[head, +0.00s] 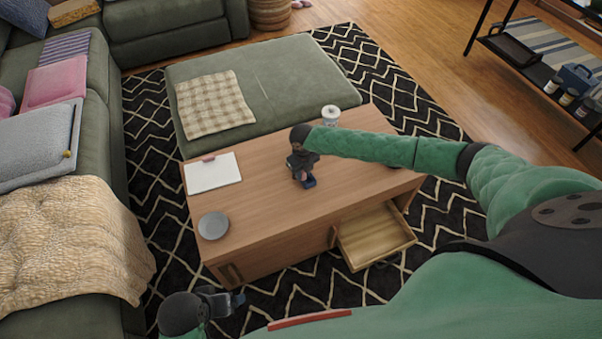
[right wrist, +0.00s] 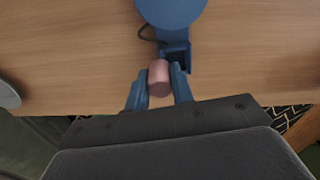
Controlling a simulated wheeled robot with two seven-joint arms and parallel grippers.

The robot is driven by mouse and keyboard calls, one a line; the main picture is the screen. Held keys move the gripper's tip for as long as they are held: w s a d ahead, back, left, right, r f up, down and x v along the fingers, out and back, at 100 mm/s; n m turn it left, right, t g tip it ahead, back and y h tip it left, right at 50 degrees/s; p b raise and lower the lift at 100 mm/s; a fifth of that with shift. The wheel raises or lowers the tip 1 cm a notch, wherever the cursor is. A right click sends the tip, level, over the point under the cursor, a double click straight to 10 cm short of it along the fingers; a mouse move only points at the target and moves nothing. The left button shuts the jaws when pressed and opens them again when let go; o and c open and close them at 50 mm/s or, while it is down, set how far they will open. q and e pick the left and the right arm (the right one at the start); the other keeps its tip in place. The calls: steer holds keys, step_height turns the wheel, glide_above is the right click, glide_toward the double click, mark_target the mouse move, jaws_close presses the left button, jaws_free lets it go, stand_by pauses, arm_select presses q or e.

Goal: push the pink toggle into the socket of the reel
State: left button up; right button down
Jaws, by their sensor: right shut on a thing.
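The pink toggle (right wrist: 159,80) is a short rounded cylinder between the blue fingers of my right gripper (right wrist: 159,71), which is shut on it. The blue reel (right wrist: 171,8) lies on the coffee table, partly cut off at the top of the right wrist view. Its dark square socket (right wrist: 174,54) is just ahead and slightly right of the toggle; I cannot tell whether they touch. In the head view my right gripper (head: 303,174) points down over the reel's spot, where a blue part (head: 309,183) shows. My left gripper (head: 232,300) is off the table's front-left corner; its jaw state is unclear.
The wooden coffee table (head: 265,205) also carries a white clipboard (head: 212,173), a grey plate (head: 213,226) and a white cup (head: 331,115). A drawer (head: 374,236) stands open at its front. A green sofa is at left and a green ottoman (head: 265,85) behind.

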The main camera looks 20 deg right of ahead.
arm_select(q)
steer(key=shift+f+b, duration=0.4)
arm_select(e)
steer(key=shift+d+n, duration=0.6)
steer(key=shift+n, duration=0.6)
steer(key=shift+d+n, duration=0.6)
steer(key=shift+n, duration=0.6)
arm_select(q)
steer(key=shift+f+b, duration=0.5)
arm_select(e)
steer(key=shift+f, duration=1.1)
steer(key=c, duration=1.1)
jaws_free()
steer(key=shift+r, duration=0.2)
arm_select(q)
steer(key=shift+t+h, duration=0.5)
steer(key=shift+h, duration=0.1)
steer(key=d+f, duration=0.1)
steer(key=w+d, duration=0.1)
steer(key=d+f, duration=0.1)
steer(key=d, duration=0.1)
steer(key=shift+w+f+b, duration=0.15)
steer(key=shift+f+b, duration=0.15)
steer(key=shift+b, duration=0.05)
arm_select(e)
step_height(320, 180, up, 8)
steer(key=shift+f, duration=0.25)
